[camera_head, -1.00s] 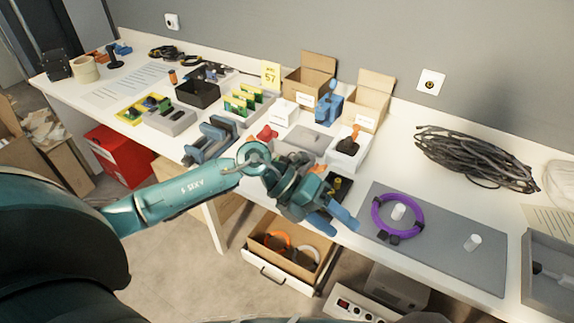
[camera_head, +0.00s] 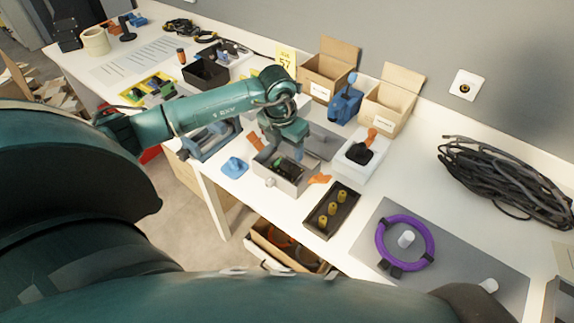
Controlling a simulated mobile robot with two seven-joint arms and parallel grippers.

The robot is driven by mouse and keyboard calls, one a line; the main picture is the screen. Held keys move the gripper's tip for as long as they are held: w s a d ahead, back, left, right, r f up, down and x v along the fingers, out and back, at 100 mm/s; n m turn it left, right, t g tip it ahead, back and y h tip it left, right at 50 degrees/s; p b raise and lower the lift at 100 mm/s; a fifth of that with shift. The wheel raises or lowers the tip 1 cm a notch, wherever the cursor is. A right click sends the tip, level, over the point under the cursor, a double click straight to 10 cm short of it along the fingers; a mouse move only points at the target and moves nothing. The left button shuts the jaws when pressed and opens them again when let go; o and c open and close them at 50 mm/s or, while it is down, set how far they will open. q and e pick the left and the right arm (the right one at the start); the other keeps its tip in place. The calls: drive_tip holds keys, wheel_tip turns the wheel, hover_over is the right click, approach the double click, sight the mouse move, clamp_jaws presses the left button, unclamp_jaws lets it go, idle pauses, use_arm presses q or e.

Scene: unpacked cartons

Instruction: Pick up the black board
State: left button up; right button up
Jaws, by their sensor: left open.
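A small black board (camera_head: 291,170) with a hint of green lies in an open grey box (camera_head: 271,178) near the middle of the table. It is partly hidden by my gripper. My left gripper (camera_head: 284,152) points down just above the box, with its grey-blue fingers apart. I see nothing held between them. Whether a fingertip touches the board cannot be told. My right gripper is not in view.
A black tray with yellow cylinders (camera_head: 313,221) stands right of the box. A blue piece (camera_head: 235,167) lies to the left. A purple ring (camera_head: 427,235) lies on a grey mat (camera_head: 365,245). Black cables (camera_head: 505,180) lie at the right. Open cartons (camera_head: 392,105) stand behind.

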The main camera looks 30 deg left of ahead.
sight(286, 163)
use_arm(q)
drive_tip(key=shift+w+a+f+p, duration=0.1)
drive_tip(key=shift+w+f+p, duration=0.05)
drive_tip(key=shift+f, duration=0.95)
drive_tip(key=shift+w+a+f+p, duration=0.1)
drive_tip(key=shift+f+p, duration=0.05)
drive_tip(key=shift+f, duration=1)
drive_tip(key=shift+w+a+f+p, duration=0.1)
drive_tip(key=shift+w+f+p, duration=0.05)
drive_tip(key=shift+f, duration=0.95)
drive_tip(key=c, duration=1.1)
drive_tip(key=shift+r+b, duration=0.45)
drive_tip(key=shift+r, duration=4.65)
